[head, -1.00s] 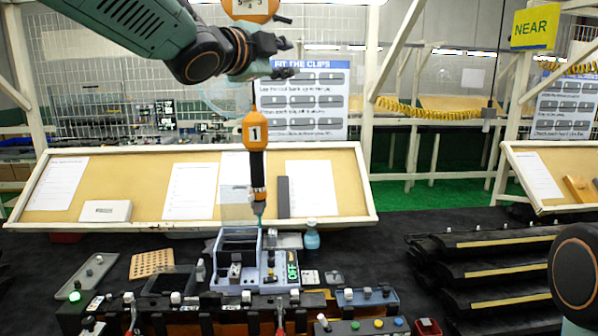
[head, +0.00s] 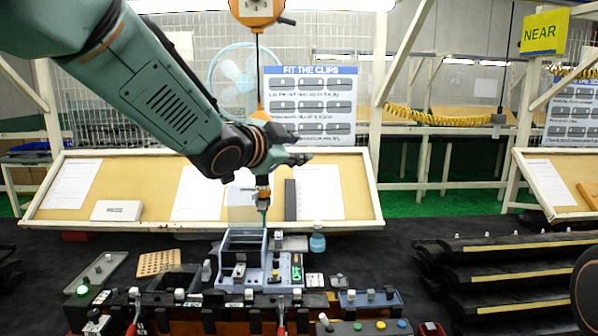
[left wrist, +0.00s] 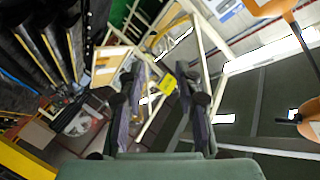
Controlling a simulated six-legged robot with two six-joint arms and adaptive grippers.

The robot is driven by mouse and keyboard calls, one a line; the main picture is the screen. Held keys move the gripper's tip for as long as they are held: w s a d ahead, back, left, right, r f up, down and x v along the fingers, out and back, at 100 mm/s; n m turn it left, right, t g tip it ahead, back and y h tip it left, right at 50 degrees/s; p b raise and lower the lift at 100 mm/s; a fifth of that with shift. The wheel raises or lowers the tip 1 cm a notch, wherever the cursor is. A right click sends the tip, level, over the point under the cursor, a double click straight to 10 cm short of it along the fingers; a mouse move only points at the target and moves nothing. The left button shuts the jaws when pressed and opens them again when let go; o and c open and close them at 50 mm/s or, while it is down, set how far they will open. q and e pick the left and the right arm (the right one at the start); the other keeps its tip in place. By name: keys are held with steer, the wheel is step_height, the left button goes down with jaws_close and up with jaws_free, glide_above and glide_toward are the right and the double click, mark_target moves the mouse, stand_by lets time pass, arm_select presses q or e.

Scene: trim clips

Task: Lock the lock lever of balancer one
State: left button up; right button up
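The orange balancer one (head: 257,10) hangs at the top of the head view, cut off by the edge. A short dark lever (head: 286,20) sticks out at its lower right. Its cable runs down to a hanging tool (head: 263,190), whose upper part is hidden behind my left gripper (head: 300,147). My left gripper is open and empty, below the balancer and in front of the cable, with its fingers pointing right. In the left wrist view its two fingers (left wrist: 165,108) stand apart with nothing between. Orange parts (left wrist: 310,118) show at that view's right edge. My right gripper is not in view.
A slanted board with papers (head: 110,225) stands behind the black bench. A grey-blue fixture (head: 243,262) sits under the hanging tool. Black trim parts (head: 500,270) lie on a rack at right. A yellow NEAR sign (head: 545,32) hangs at upper right.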

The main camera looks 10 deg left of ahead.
arm_select(q)
steer(key=s+a+f+n+g+y+b, duration=0.15)
steer(key=s+f+n+b, duration=0.35)
steer(key=f, duration=1)
steer(key=s+a+f+n+g+y+b, duration=0.1)
steer(key=s+f+n+g, duration=0.15)
steer(key=s+f, duration=0.75)
steer(key=s+a+f+n+g+y+b, duration=0.1)
steer(key=s+f+n+g+b, duration=0.15)
steer(key=f, duration=1.65)
steer(key=s+a+f+n+g+y+b, duration=0.1)
steer(key=s+f+g+b, duration=0.7)
steer(key=s+f, duration=2.2)
steer(key=s+a+n+b, duration=0.1)
steer(key=n+b, duration=0.1)
steer(key=b, duration=0.3)
steer(key=shift+s+f, duration=0.15)
steer(key=shift+f, duration=0.25)
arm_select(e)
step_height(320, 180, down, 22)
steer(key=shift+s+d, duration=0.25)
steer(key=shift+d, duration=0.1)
